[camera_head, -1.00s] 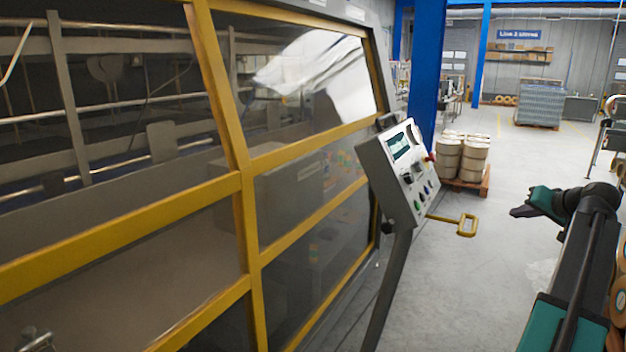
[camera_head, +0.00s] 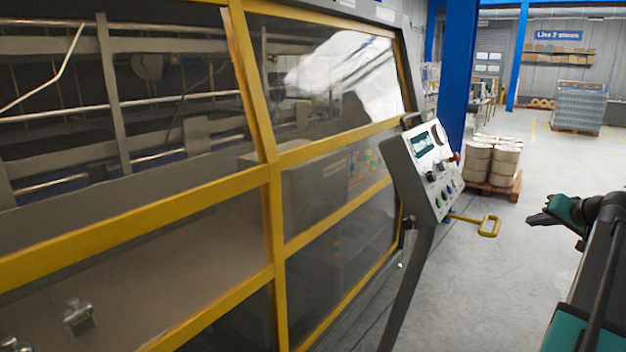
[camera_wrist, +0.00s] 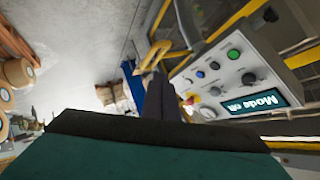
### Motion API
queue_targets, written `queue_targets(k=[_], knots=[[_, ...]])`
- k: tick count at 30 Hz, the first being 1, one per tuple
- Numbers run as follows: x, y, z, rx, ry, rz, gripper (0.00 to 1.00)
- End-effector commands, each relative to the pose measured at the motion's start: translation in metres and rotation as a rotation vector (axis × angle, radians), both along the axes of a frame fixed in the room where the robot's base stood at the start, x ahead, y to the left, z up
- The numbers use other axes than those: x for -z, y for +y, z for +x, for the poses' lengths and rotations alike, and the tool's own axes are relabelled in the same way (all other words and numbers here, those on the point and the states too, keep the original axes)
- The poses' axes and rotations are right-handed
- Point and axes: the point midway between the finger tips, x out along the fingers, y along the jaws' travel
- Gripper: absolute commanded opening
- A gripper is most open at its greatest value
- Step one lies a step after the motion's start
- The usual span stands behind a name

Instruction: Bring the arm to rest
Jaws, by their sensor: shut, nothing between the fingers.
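My gripper (camera_head: 541,217) is at the right of the head view, at the end of my dark and teal arm, and points left toward the control panel (camera_head: 431,165). It is shut and empty, and touches nothing. In the wrist view my gripper's dark fingers (camera_wrist: 160,97) lie together in the middle. The control panel (camera_wrist: 235,80), with its screen, buttons and red knob, appears tilted to the right of them there. Free space shows between my gripper and the panel in the head view.
A yellow handle (camera_head: 488,227) sticks out below the panel toward my gripper. The yellow-framed machine guard (camera_head: 274,200) fills the left. Drums on a pallet (camera_head: 495,185) stand behind the panel. A blue pillar (camera_head: 458,70) rises beyond. The grey floor (camera_head: 500,290) between panel and arm is clear.

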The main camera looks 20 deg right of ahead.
Motion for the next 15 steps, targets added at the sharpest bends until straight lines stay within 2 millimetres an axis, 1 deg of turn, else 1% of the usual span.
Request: queue_targets(k=[1,5,8,11,12,15], knots=[[0.006,0.006,0.009,-0.014,0.003,0.006,0.0],[0.026,0.022,0.034,-0.049,0.012,0.027,0.0],[0.047,0.038,0.057,-0.085,0.024,0.048,0.0],[0.076,0.063,0.085,-0.131,0.041,0.078,0.0],[0.088,0.074,0.097,-0.15,0.048,0.091,0.0],[0.121,0.103,0.123,-0.197,0.07,0.121,0.0]])
